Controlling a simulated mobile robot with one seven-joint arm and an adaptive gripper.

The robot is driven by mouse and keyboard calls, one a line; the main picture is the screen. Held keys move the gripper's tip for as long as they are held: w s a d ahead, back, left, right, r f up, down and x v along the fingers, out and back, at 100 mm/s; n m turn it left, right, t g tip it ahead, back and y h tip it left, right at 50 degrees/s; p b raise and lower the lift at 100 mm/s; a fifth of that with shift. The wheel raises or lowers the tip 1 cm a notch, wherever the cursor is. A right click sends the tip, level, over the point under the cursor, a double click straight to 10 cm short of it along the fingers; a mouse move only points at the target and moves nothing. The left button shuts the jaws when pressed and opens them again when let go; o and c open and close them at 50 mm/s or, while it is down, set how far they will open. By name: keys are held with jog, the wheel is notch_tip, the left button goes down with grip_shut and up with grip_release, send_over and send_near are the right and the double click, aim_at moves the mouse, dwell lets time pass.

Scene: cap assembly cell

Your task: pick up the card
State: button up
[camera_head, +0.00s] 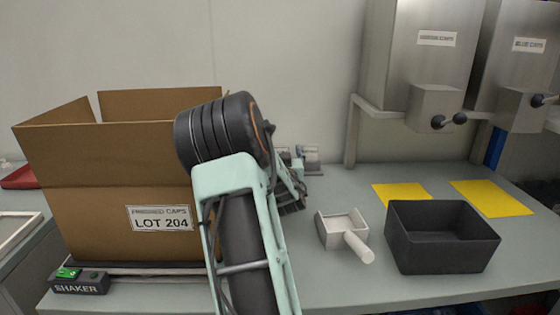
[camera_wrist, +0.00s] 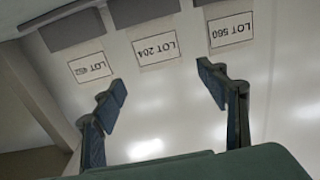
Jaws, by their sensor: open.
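Three white cards with dark borders show upside down in the wrist view, side by side on a pale, shiny surface. The middle card (camera_wrist: 156,49) reads LOT 204, the right card (camera_wrist: 230,31) reads LOT 560, and the left card (camera_wrist: 89,67) has a hard-to-read LOT number. My gripper (camera_wrist: 163,82) is open and empty, its fingertips spread wide just below the cards in the picture, roughly under the middle one. In the head view I cannot make out the cards, and my arm hides much of the area around my gripper.
A large open cardboard box (camera_head: 90,205) labelled LOT 204 stands left of my arm, behind a shaker switch (camera_head: 80,281). A white scoop (camera_head: 345,231) and a black bin (camera_head: 441,262) stand to the right. Yellow mats (camera_head: 490,198) lie beneath two steel dispensers (camera_head: 418,60).

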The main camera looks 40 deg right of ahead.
aim_at(281, 148)
jog(key=shift+x, duration=1.65)
jog(key=shift+w+a, duration=0.1)
jog(key=shift+a, duration=0.05)
jog(key=shift+c, duration=0.6)
jog(key=c, duration=0.8)
